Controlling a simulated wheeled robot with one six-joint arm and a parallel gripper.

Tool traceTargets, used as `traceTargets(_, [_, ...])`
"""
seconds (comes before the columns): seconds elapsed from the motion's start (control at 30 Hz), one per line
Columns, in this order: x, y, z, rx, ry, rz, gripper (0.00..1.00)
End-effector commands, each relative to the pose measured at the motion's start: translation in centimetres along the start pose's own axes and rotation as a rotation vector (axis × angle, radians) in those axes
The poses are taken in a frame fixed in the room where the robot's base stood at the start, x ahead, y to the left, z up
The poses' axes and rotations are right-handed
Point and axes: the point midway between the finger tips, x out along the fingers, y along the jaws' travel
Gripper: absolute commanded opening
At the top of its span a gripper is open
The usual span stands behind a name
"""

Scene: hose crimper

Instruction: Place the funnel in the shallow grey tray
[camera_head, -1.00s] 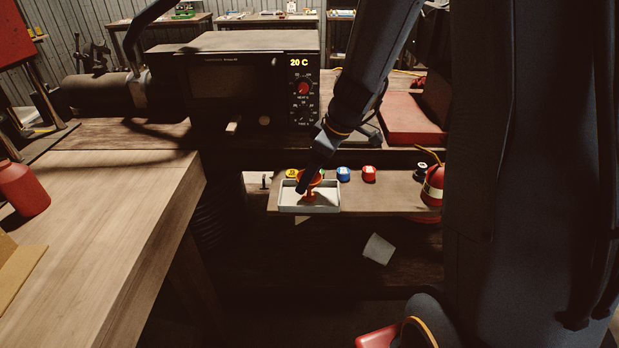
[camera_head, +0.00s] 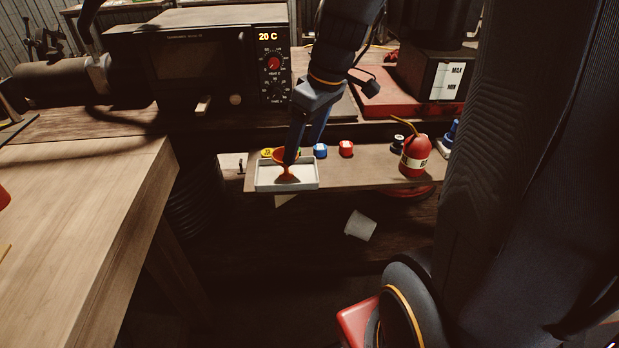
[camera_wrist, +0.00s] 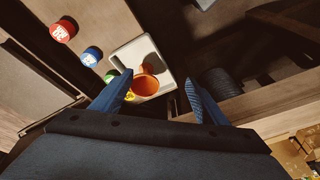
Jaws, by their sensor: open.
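The orange funnel (camera_head: 287,172) is in the shallow grey tray (camera_head: 265,186), which sits on the low shelf. In the wrist view the funnel (camera_wrist: 146,84) shows its round mouth, inside the tray (camera_wrist: 125,57) near one side. My gripper (camera_head: 290,157) is directly above the funnel, with its fingers around or close beside the rim in the head view. In the wrist view the gripper (camera_wrist: 158,82) is open, its two fingers wide apart on either side of the funnel, with a gap on both sides. Whether the funnel's spout touches the tray floor is hard to tell.
Several small pots stand behind the tray, including a blue one (camera_head: 320,151) and a red one (camera_head: 346,148). A red oil can (camera_head: 414,157) stands at the shelf's right. The oven-like box (camera_head: 205,65) is behind. A wooden table (camera_head: 80,215) is at left.

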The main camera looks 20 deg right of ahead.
Motion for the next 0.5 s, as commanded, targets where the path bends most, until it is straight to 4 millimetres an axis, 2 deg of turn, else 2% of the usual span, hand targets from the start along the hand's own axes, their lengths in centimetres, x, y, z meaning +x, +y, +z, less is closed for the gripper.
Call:
traceTargets(0.03, [0.8, -1.2, 1.1, 0.058, -0.032, 0.008, 0.67])
traceTargets(0.1, [1.7, -2.5, 2.5, 0.158, -0.069, 0.032, 0.67])
traceTargets(0.3, [3.7, -5.5, 6.2, 0.411, -0.134, 0.112, 0.67])
traceTargets(0.5, [4.6, -7.0, 8.2, 0.555, -0.145, 0.164, 0.67])
